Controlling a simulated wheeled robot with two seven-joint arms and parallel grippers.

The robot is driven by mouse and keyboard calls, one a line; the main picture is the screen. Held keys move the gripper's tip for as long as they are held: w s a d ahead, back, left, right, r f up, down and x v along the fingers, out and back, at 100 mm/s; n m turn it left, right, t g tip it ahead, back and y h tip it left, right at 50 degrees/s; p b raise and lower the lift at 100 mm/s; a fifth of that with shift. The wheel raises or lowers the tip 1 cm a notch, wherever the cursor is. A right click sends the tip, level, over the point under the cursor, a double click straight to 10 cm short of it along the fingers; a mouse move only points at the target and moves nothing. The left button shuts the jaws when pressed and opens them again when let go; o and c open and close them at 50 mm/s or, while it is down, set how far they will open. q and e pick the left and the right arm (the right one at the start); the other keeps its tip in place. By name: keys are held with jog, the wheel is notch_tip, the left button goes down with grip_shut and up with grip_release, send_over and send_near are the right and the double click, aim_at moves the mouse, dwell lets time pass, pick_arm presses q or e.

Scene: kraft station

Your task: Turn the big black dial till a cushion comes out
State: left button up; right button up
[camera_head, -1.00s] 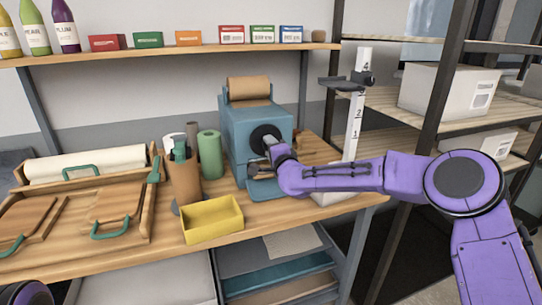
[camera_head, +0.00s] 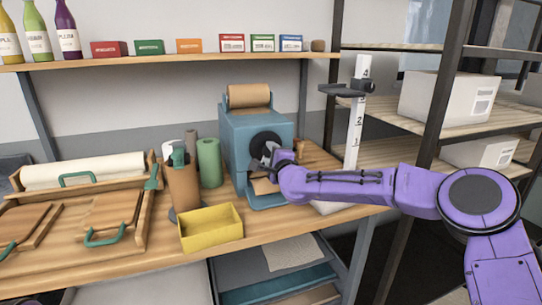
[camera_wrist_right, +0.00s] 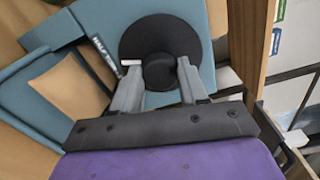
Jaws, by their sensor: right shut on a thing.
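The blue machine (camera_head: 236,150) stands on the wooden bench with a brown paper roll (camera_head: 249,96) on top. Its big black dial (camera_head: 262,139) faces me, partly hidden by my right gripper (camera_head: 268,152). In the right wrist view the dial (camera_wrist_right: 140,38) is a black disc with a round central knob. The fingers of my right gripper (camera_wrist_right: 158,78) are shut on the knob, one on each side. A brown paper piece (camera_head: 264,186) shows below the dial, at the machine's blue lower tray; it also shows in the right wrist view (camera_wrist_right: 70,92). My left gripper is out of view.
A yellow bin (camera_head: 211,228) stands in front left of the machine. A green roll (camera_head: 209,162) and a brown holder (camera_head: 183,188) stand left of it. A white measuring post (camera_head: 355,125) rises at right, behind my right arm.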

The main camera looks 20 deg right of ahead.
jog(key=o, duration=1.1)
jog(key=shift+c, duration=0.2)
jog(key=shift+s, duration=0.1)
jog(key=s+b, duration=0.2)
jog(key=s, duration=0.8)
jog(key=shift+s+d+b, duration=0.2)
jog(key=shift+d+b, duration=0.05)
jog(key=shift+b, duration=0.05)
